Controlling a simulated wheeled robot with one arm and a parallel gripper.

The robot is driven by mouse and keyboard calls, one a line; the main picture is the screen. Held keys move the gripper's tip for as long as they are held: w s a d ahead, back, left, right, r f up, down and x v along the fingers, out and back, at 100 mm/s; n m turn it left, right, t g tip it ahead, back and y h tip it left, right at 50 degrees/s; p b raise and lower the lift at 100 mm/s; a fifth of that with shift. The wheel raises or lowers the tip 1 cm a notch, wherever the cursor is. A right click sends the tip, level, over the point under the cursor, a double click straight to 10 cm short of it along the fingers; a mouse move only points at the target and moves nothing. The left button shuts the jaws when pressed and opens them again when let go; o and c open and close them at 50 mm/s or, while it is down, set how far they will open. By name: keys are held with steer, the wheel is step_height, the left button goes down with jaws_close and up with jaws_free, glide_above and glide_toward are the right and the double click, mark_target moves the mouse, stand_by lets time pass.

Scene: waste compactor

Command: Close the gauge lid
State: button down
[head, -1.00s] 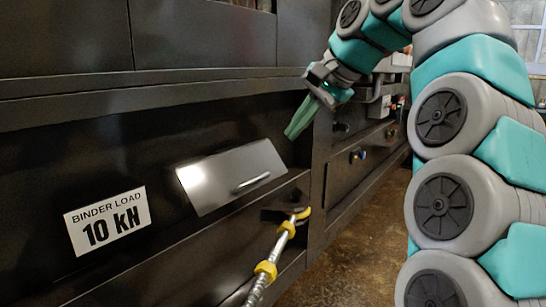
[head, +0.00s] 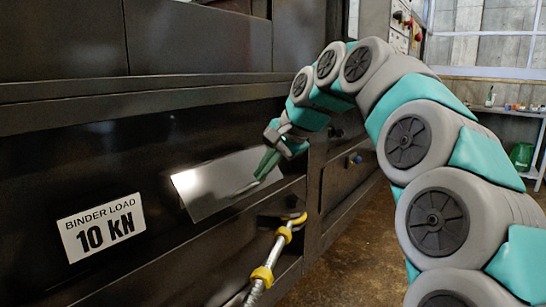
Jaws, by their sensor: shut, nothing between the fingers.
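The gauge lid (head: 208,186) is a shiny silver-grey flap on the dark compactor front, to the right of the load sign. It looks tilted outward from the panel, and its exact angle is hard to tell. Its bar handle is largely hidden behind my gripper. My gripper (head: 262,174) has green fingers that are shut and empty. It comes from the upper right, and its fingertips overlap the lid's right part near the handle; I cannot tell whether they touch it.
A white "BINDER LOAD 10 kN" sign (head: 102,227) is at left. A chrome binder with yellow hooks (head: 262,273) runs below the lid to a bracket on the panel. A shelf (head: 515,112) stands at the far right. Brown floor (head: 345,245) is open at lower right.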

mark_target(247, 196)
steer(key=shift+x, duration=0.95)
steer(key=f+t+y+b, duration=0.1)
steer(key=f+b, duration=0.1)
steer(key=a+f+t+y+b, duration=0.1)
steer(key=f+b, duration=0.1)
steer(key=shift+w+f+y+b, duration=0.1)
steer(key=shift+w+y+b, duration=0.15)
steer(key=shift+y+b, duration=0.15)
steer(key=shift+w+a+f+t+y+b, duration=0.55)
steer(key=shift+f+t+y+b, duration=0.15)
steer(key=shift+f+b, duration=0.1)
steer(key=shift+w+a+f+t+y+b, duration=0.45)
steer(key=shift+a+f+t+y+b, duration=0.15)
steer(key=shift+f+y+b, duration=0.15)
